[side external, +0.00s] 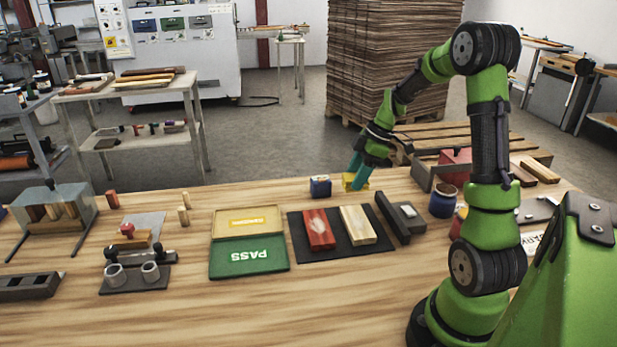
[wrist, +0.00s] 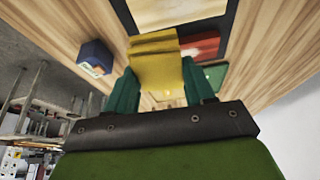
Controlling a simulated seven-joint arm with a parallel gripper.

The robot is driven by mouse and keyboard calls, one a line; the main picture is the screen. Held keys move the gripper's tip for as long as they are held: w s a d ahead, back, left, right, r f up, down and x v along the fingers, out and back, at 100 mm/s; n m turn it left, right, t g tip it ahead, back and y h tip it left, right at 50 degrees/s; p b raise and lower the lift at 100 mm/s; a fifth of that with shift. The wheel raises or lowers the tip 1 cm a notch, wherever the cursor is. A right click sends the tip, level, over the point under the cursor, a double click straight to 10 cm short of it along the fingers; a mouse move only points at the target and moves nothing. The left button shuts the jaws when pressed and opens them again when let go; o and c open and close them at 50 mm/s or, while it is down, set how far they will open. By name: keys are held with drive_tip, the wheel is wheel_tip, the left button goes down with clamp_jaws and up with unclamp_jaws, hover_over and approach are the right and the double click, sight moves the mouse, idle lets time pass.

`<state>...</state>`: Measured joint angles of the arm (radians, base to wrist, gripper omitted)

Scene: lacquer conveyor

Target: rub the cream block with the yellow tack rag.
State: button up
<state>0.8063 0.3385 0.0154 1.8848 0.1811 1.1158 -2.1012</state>
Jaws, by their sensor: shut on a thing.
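The cream block (side external: 358,225) lies on a dark mat (side external: 350,247), right of a red block (side external: 319,229) with a pale patch on top. In the wrist view the cream block (wrist: 170,12) shows at the top edge, partly cut off. The yellow tack rag (side external: 349,183) is held between the teal fingers of my gripper (side external: 359,172), behind the mat near the table's far edge. In the wrist view my gripper (wrist: 160,88) is shut on the rag (wrist: 155,62), which hangs out beyond the fingertips. The rag is apart from the cream block.
A small blue box (side external: 320,186) stands left of the rag. A dark bar-like fixture (side external: 392,218) borders the mat's right side, with a blue can (side external: 442,203) beyond. Yellow and green PASS trays (side external: 249,258) lie left of the mat. The table's front is clear.

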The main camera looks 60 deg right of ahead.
drive_tip(key=shift+n, duration=0.4)
drive_tip(key=shift+f, duration=0.25)
drive_tip(key=shift+s+a+f, duration=0.1)
drive_tip(key=shift+a+f, duration=0.05)
drive_tip(key=shift+f, duration=3.65)
drive_tip(key=shift+s+a, duration=2.65)
drive_tip(key=shift+c, duration=0.4)
drive_tip(key=shift+w+d, duration=2.8)
drive_tip(key=shift+r, duration=4.1)
